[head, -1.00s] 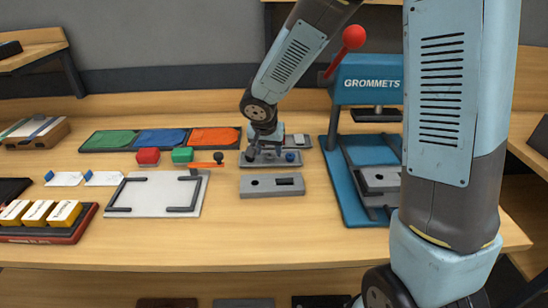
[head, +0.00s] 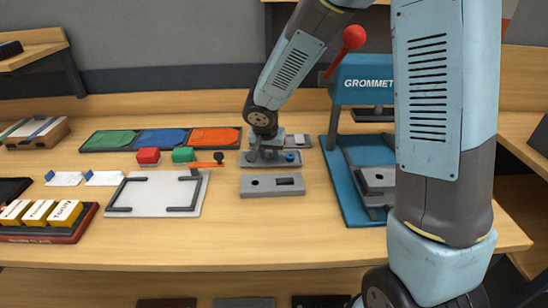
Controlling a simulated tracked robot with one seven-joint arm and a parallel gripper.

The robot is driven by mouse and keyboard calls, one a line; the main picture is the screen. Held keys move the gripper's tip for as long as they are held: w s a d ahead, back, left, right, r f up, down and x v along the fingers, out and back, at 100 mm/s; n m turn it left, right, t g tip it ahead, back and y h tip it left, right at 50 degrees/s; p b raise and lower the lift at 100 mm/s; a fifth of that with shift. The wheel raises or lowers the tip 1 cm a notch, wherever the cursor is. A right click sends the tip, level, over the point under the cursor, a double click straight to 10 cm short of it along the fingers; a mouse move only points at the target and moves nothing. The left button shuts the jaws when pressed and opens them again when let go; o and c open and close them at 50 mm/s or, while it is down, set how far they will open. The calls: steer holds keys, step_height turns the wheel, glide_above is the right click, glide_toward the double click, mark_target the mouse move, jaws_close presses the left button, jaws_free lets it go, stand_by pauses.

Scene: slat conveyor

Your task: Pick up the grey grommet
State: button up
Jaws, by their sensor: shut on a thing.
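My gripper (head: 264,154) is over the left and middle part of a small grey tray (head: 285,165) near the middle of the table. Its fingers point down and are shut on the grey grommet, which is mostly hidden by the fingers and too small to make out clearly. A blue grommet (head: 291,156) sits at the right end of the same tray, just right of my gripper. I cannot tell whether the held grommet still touches the tray.
A grey block with a hole and slot (head: 258,190) lies in front of the tray. A blue grommet press (head: 362,82) with a red-knobbed lever stands right. Left are a white board (head: 150,195), a red block (head: 148,156), a green block (head: 183,154) and an orange-handled tool (head: 205,164).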

mark_target(271, 153)
steer(key=shift+c, duration=0.2)
steer(key=shift+r, duration=0.45)
step_height(271, 153, up, 3)
steer(key=shift+f, duration=0.2)
steer(key=s+d+r, duration=0.1)
steer(key=s+r, duration=0.8)
steer(key=s, duration=0.5)
steer(key=shift+d+r, duration=0.2)
steer(key=shift+d, duration=0.05)
steer(key=shift+a, duration=0.1)
